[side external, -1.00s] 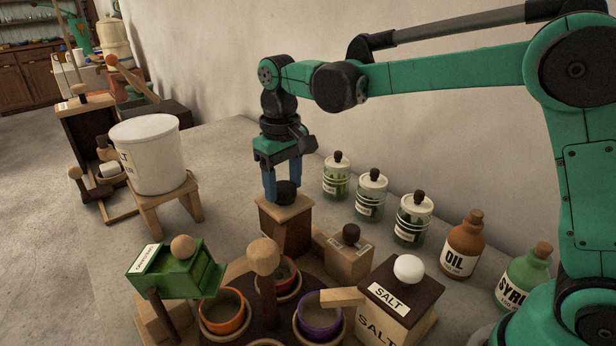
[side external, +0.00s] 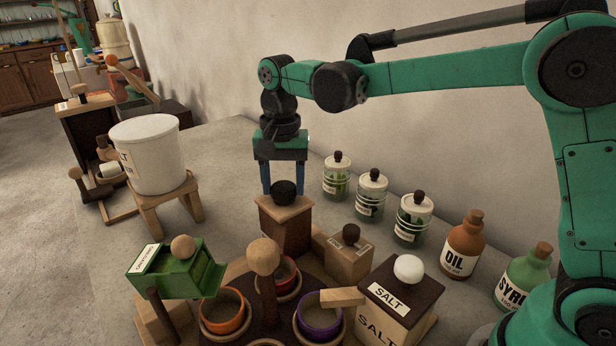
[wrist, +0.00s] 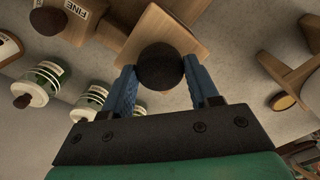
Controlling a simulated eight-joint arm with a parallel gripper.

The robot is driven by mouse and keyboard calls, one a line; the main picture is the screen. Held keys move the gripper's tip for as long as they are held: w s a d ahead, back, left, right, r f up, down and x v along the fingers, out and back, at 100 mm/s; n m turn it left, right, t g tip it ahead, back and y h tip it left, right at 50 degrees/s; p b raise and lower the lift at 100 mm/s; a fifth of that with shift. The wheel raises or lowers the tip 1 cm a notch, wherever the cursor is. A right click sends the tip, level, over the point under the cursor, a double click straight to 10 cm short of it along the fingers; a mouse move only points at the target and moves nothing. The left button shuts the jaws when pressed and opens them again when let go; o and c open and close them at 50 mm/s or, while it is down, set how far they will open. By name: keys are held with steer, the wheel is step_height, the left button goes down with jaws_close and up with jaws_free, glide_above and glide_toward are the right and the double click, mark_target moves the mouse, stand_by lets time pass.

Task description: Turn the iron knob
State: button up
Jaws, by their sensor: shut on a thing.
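The dark iron knob (side external: 286,192) is a round black ball on top of a wooden box (side external: 285,229) with a pale lid and darker body. My gripper (side external: 283,192) points down over the box, with its two blue fingers on either side of the knob. In the wrist view the knob (wrist: 160,67) sits between the blue fingertips (wrist: 161,72), and my gripper is shut on it. Part of the knob's sides is hidden by the fingers.
Glass jars (side external: 371,195) stand behind to the right, with an oil bottle (side external: 463,248) beyond. A salt box (side external: 397,300) and a small wooden box (side external: 344,252) stand nearby. Bowls (side external: 223,313) and a green box (side external: 172,268) are in front. A white bucket (side external: 148,154) stands left.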

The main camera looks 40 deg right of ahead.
mark_target(283, 186)
steer(key=shift+m, duration=0.5)
steer(key=o, duration=1.3)
steer(key=shift+r, duration=2.8)
steer(key=shift+s+d+r+n+t, duration=0.2)
steer(key=shift+s+d+n+t, duration=0.1)
steer(key=shift+s, duration=0.15)
steer(key=s+d+f+n+t, duration=0.1)
steer(key=s+n+t, duration=0.1)
steer(key=s+n, duration=0.1)
steer(key=s+d+f+n+t, duration=0.2)
steer(key=s+n, duration=0.1)
steer(key=s, duration=0.1)
steer(key=s+d+f+n+t, duration=0.2)
steer(key=s, duration=0.2)
steer(key=shift+s+d+f+n+t, duration=0.1)
steer(key=shift+s+f+n+t, duration=0.2)
steer(key=shift+n, duration=0.1)
